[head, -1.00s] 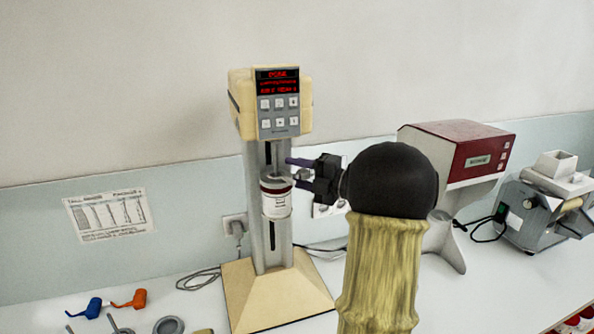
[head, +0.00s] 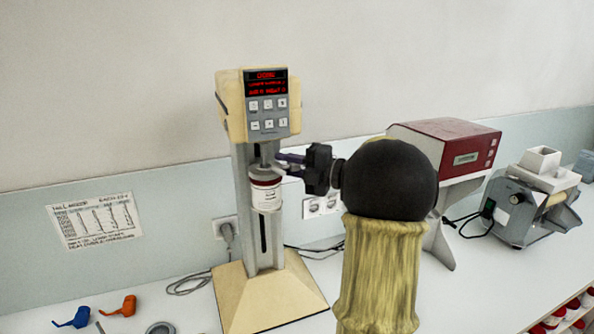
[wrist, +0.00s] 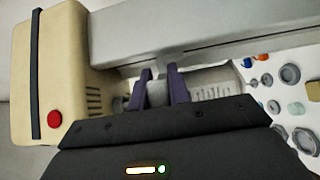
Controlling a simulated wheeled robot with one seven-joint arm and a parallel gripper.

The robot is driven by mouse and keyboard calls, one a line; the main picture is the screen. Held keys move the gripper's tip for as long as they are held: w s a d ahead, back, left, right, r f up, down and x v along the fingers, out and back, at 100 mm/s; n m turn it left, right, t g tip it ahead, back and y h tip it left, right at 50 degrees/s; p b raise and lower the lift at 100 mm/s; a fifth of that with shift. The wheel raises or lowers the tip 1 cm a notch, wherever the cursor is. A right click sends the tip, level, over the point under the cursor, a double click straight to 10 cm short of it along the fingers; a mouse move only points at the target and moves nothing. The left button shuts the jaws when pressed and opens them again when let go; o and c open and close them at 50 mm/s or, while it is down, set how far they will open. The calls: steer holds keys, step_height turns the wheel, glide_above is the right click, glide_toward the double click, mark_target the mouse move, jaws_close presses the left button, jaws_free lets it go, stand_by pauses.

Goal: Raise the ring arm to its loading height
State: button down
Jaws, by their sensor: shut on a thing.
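The mixer's cream head (head: 258,105) with a lit red display tops a grey column on a cream base (head: 268,300). The ring arm (head: 270,170) is on the column below the head and carries a white cup (head: 266,197) with a dark red band. The cup is upright, with a gap between it and the head. My gripper (head: 280,163) reaches in from the right at the ring arm. In the wrist view my gripper (wrist: 160,88) is shut on a grey part of the ring arm (wrist: 157,93). My fingers partly hide the grip.
A red-and-white machine (head: 452,152) and a grey machine with a white hopper (head: 532,205) stand to the right. Blue (head: 73,318) and orange (head: 120,306) scoops lie at the front left. A chart (head: 97,220) hangs on the wall. A cable runs to a wall socket.

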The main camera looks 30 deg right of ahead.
steer(key=shift+r, duration=0.55)
steer(key=c, duration=1.3)
jaws_free()
steer(key=shift+f, duration=0.15)
